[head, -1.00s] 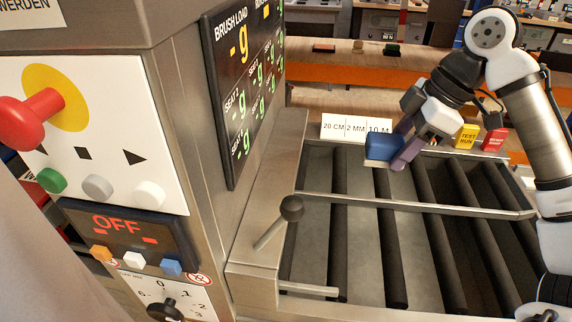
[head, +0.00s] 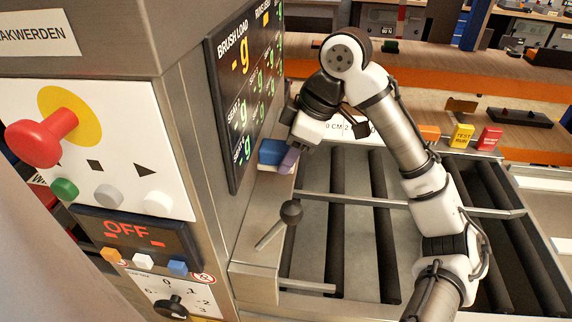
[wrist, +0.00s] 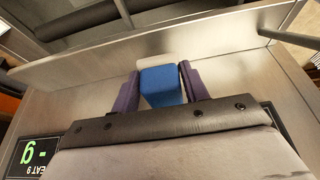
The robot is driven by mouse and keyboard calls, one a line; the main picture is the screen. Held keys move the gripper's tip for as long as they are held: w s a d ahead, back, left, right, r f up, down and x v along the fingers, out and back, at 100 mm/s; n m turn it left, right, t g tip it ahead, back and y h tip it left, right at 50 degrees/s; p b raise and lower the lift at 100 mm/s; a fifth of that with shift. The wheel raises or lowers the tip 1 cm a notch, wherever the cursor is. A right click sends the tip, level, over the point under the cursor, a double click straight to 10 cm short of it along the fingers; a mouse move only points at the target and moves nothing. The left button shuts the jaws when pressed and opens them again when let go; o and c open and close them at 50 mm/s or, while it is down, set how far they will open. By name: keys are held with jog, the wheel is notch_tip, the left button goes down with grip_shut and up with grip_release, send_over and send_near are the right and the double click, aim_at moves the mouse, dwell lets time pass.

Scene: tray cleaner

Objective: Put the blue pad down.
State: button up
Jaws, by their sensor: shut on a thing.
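The blue pad (head: 271,152) has a blue body with a pale, whitish underside. My gripper (head: 288,160) is shut on it, and the purple fingers lie along its sides. In the wrist view the pad (wrist: 160,85) sits between the two purple fingers of my gripper (wrist: 160,88), over a bare metal surface (wrist: 75,95). In the head view the pad is beside the display panel, above the metal ledge (head: 262,205) left of the rollers. I cannot tell whether its underside touches the ledge.
The display panel (head: 236,100) stands close left of my gripper. Dark rollers (head: 335,240) and a metal rail (head: 420,203) lie right. Yellow (head: 462,137) and red (head: 489,138) blocks stand behind the rollers.

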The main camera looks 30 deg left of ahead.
aim_at(286, 182)
jog(key=shift+f, duration=1.6)
jog(key=shift+s+a+f+p, duration=0.2)
jog(key=shift+a+f+p, duration=0.25)
jog(key=shift+f, duration=0.1)
jog(key=shift+d+f, duration=0.1)
jog(key=o, duration=1.2)
jog(key=shift+c, duration=0.2)
jog(key=b+v, duration=0.1)
jog(key=v, duration=1.1)
